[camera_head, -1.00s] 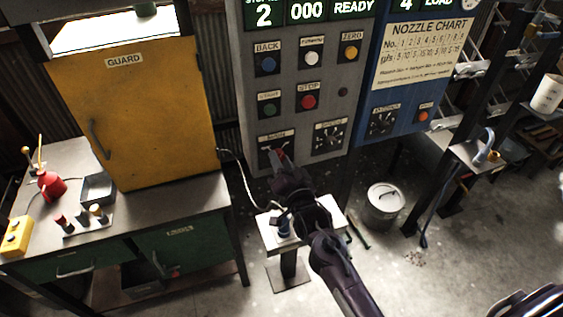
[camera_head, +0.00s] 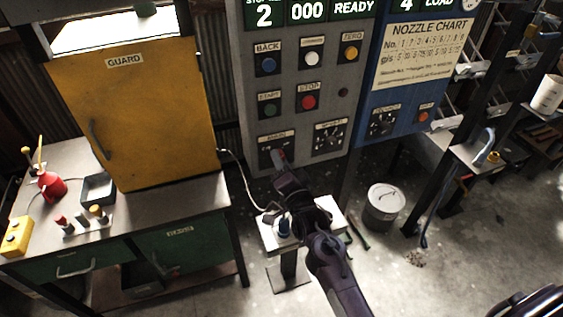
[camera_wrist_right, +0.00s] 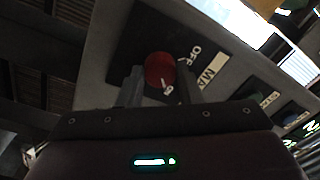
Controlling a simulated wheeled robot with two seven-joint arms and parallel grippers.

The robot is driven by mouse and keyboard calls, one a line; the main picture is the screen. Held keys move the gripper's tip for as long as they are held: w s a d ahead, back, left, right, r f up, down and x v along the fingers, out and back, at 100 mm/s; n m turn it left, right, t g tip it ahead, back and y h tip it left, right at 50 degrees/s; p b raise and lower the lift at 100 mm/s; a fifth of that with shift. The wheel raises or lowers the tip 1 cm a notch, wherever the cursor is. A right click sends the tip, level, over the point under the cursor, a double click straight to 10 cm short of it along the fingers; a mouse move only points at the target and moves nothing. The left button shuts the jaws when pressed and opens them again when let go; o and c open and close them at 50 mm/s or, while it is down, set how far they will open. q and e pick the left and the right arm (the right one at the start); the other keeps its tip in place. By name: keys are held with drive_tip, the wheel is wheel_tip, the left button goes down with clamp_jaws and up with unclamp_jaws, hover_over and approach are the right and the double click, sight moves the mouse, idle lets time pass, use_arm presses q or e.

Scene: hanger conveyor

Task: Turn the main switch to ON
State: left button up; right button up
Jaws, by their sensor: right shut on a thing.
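The main switch has a round red knob (camera_wrist_right: 160,68) on a dark plate with a white OFF label beside it, on the lower left of the grey control panel (camera_head: 300,75). In the head view the red knob (camera_head: 281,155) shows just past my right gripper (camera_head: 284,168). In the right wrist view the right gripper (camera_wrist_right: 158,88) is shut on the knob, a finger on either side. A small white mark shows at the knob's lower edge. Which position the knob points to is not clear. My left gripper is not in view.
Above the switch are START (camera_head: 269,109) and STOP (camera_head: 309,102) buttons, with a black dial (camera_head: 329,138) to its right. A blue panel (camera_head: 395,85) adjoins on the right. A small stand (camera_head: 268,236) is below my right arm. A yellow guard (camera_head: 150,130) stands left.

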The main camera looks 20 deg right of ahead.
drive_tip(key=o, duration=1)
drive_tip(key=shift+c, duration=0.2)
drive_tip(key=s+b, duration=0.2)
drive_tip(key=s, duration=0.5)
drive_tip(key=shift+s+f, duration=0.3)
drive_tip(key=shift+s, duration=0.1)
drive_tip(key=shift+d, duration=0.15)
